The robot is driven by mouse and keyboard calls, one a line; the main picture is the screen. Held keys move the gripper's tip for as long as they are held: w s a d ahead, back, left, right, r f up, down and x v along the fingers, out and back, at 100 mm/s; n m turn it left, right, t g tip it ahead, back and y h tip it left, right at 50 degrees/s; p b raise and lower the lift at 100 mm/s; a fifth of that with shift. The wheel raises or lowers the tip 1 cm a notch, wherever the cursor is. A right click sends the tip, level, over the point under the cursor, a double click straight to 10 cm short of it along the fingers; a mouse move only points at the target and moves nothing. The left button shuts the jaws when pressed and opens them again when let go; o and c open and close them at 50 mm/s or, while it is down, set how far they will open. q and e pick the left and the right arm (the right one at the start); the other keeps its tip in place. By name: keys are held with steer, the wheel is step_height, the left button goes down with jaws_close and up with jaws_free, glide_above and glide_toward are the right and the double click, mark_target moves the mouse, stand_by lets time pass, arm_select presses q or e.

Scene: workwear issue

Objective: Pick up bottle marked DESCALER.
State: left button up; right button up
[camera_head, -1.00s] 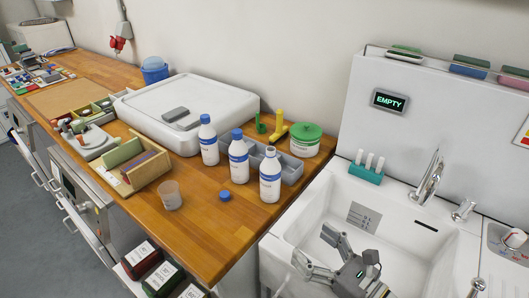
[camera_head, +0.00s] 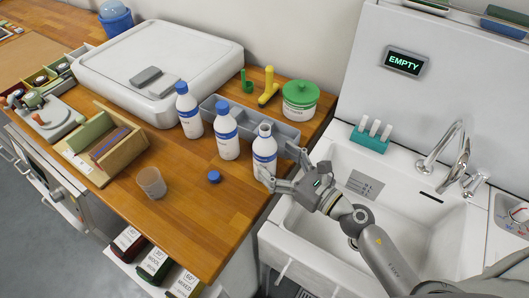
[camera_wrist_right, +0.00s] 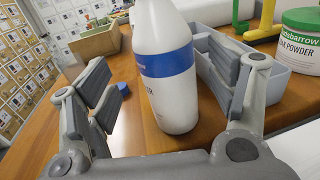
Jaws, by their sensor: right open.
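Three white bottles with blue label bands stand on the wooden counter: a left capped one (camera_head: 189,118), a middle capped one (camera_head: 227,146) and a right one without a cap (camera_head: 264,157). Their names are too small to read in the head view. In the right wrist view the near bottle (camera_wrist_right: 167,90) stands upright between the open fingers of my right gripper (camera_head: 281,166); only the end of its lettering shows, so I cannot confirm DESCALER. The fingers appear apart from it. My left gripper is out of view.
A blue cap (camera_head: 214,177) and a clear cup (camera_head: 151,182) are on the counter. A grey tray (camera_head: 286,134) is close behind the bottles, beside a green-lidded tub (camera_head: 300,100). The white sink (camera_head: 330,215) is at right, below the EMPTY display (camera_head: 404,62).

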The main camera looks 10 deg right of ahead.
mark_target(274, 157)
steer(key=shift+p+x, duration=0.45)
steer(key=shift+x, duration=0.55)
steer(key=shift+w+a+p, duration=0.2)
steer(key=shift+w, duration=0.35)
steer(key=shift+w+a+p, duration=0.2)
steer(key=shift+w, duration=0.35)
steer(key=shift+w+a+f, duration=0.15)
steer(key=shift+w, duration=0.1)
steer(key=shift+a, duration=0.1)
steer(key=c, duration=1.2)
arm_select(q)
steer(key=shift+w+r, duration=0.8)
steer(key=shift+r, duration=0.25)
arm_select(e)
steer(key=shift+c, duration=0.7)
